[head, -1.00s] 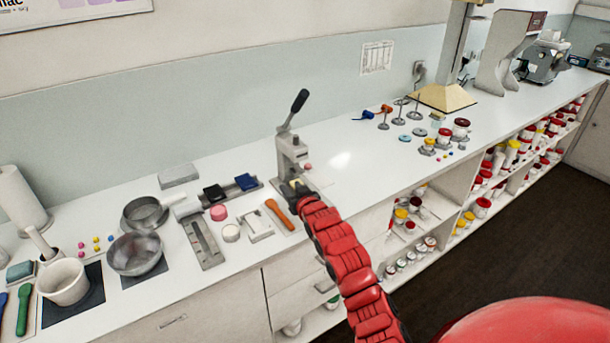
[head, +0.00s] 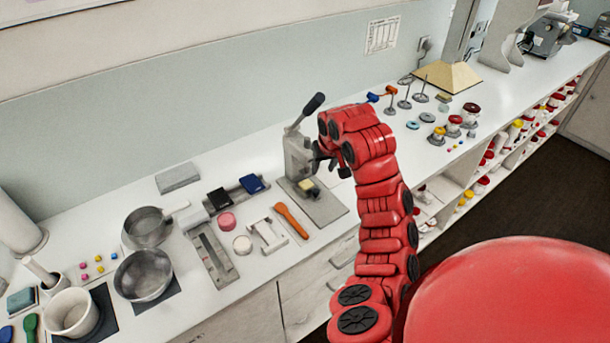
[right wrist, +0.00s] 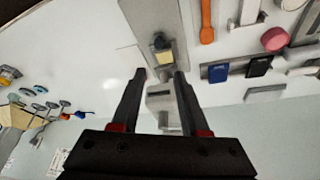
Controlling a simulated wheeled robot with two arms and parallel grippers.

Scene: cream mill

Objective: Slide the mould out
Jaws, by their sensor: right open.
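A lever press (head: 298,155) with a dark-handled lever (head: 312,104) stands on the counter, the lever tilted up. A small yellowish block (head: 309,189), seemingly the mould, sits on its grey base plate (head: 328,208). In the right wrist view the block (right wrist: 163,56) shows with a dark piece at its end, just beyond my fingertips. My right gripper (head: 331,166) is at the right side of the press column, above the base plate. In the right wrist view its fingers (right wrist: 160,74) are apart, with nothing held between them. My left gripper is not in view.
An orange-handled tool (head: 291,219), a white frame (head: 267,234) and a pink disc (head: 226,221) lie left of the press. Pans and a mortar (head: 72,311) are further left. Small stands and pots (head: 454,125) are to the right. The counter right of the base plate is clear.

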